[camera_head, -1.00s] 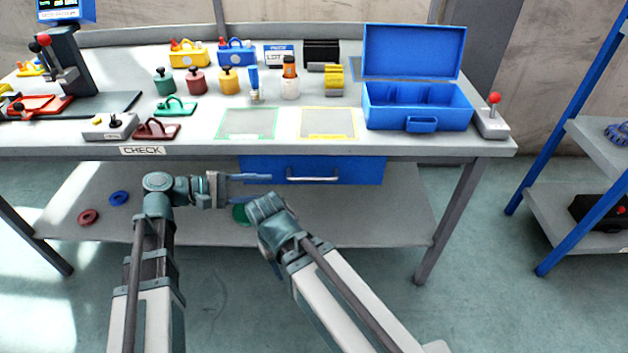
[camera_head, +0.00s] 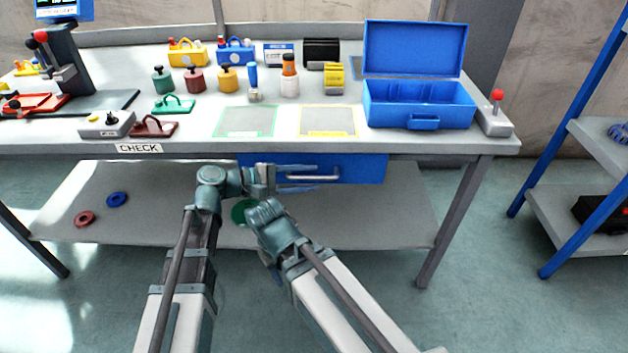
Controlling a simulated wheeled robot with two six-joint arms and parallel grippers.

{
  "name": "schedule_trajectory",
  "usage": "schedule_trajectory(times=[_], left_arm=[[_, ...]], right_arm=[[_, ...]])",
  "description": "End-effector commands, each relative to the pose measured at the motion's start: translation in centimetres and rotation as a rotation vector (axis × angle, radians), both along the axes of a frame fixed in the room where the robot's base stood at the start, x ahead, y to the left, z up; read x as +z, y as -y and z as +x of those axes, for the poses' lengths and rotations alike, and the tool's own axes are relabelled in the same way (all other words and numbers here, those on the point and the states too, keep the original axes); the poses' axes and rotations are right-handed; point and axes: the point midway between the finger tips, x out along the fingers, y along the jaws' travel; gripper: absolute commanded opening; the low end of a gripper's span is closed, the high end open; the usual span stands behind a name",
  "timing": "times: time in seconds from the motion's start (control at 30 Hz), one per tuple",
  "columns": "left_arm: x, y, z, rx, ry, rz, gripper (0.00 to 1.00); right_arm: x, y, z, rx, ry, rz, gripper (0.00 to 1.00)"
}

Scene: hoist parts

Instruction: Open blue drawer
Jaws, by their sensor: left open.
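The blue drawer (camera_head: 362,168) is under the tabletop near the middle of the bench, its front flush below the table edge. Its silver bar handle (camera_head: 322,178) runs across the front. My left gripper (camera_head: 314,178) is open, pointing right, with its two fingers in front of the drawer's left part and overlapping the handle's left end in the picture. I cannot tell whether it touches the handle. My right arm ends below the drawer, with its wrist (camera_head: 268,218) near the left gripper; its fingers are hidden, so its opening does not show.
The grey workbench (camera_head: 440,147) carries an open blue toolbox (camera_head: 419,103), a red-knobbed lever box (camera_head: 496,117) and several coloured parts. A lower shelf (camera_head: 370,225) holds rings. A blue-framed rack (camera_head: 560,200) stands at the right. The floor in front is clear.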

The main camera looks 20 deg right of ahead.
Motion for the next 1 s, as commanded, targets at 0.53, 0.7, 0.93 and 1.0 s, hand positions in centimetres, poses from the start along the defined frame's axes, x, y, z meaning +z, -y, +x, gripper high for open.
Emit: schedule_trajectory(times=[0.53, 0.7, 0.93, 1.0], left_arm=[[-0.5, 2.1, 0.2, 0.001, -0.001, 0.0, 0.47], [-0.5, 2.1, 0.2, 0.001, 0.0, 0.001, 0.22], [-0.5, 2.1, 0.2, 0.001, 0.0, 0.001, 0.0], [-0.5, 2.1, 0.2, 0.001, 0.0, 0.001, 0.0]], right_arm=[[-0.5, 0.0, 0.0, 0.001, 0.0, 0.001, 0.5], [-0.5, 0.0, 0.0, 0.001, 0.0, 0.001, 0.5], [-0.5, 0.0, 0.0, 0.001, 0.0, 0.001, 0.5], [-0.5, 0.0, 0.0, 0.001, 0.0, 0.001, 0.5]])
